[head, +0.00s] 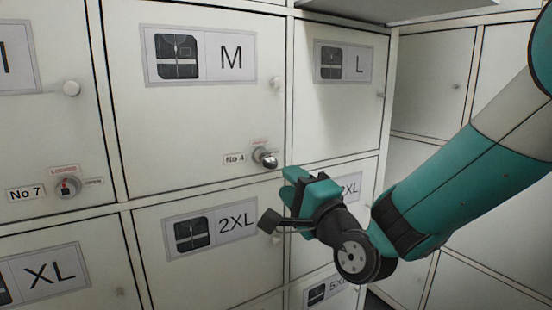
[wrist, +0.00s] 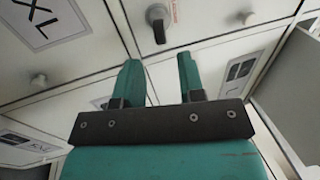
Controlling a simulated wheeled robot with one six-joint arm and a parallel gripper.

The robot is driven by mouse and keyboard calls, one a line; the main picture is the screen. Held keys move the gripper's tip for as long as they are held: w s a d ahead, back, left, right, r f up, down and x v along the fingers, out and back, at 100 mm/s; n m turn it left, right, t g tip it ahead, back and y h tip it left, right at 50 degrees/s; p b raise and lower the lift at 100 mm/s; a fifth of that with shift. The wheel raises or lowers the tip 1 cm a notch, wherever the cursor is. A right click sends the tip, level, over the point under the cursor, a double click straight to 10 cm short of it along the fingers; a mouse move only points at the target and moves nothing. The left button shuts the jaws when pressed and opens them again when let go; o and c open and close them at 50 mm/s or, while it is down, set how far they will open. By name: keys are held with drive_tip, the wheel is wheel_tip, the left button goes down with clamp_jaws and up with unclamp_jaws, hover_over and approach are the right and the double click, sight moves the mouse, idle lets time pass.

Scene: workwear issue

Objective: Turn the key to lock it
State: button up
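The lock marked No 4 (head: 259,154) is on the lower right of the door labelled M. A dark, rounded key or handle (head: 269,161) sticks out of it, with a small red label above. The same handle shows in the wrist view (wrist: 157,24) at the top, beside red lettering. My gripper (head: 286,186) is just below and right of this lock in the head view, apart from it. In the wrist view the two teal fingers (wrist: 159,62) are spread with nothing between them, and the handle lies beyond their tips.
Another lock, No 7 (head: 67,186), with red on its face and a LOCKED label, is on the door to the left. Small round knobs (head: 71,88) stick out from doors. A shelf-like panel (head: 400,8) juts out at the top.

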sight(274, 165)
drive_tip(key=shift+p+x, duration=2.25)
drive_tip(key=shift+p, duration=0.15)
drive_tip(key=shift+p+x, duration=0.85)
drive_tip(key=shift+p, duration=0.25)
clamp_jaws()
drive_tip(key=shift+w+a+r+p, duration=0.1)
drive_tip(key=shift+w+r+p, duration=0.05)
drive_tip(key=shift+r+p, duration=0.15)
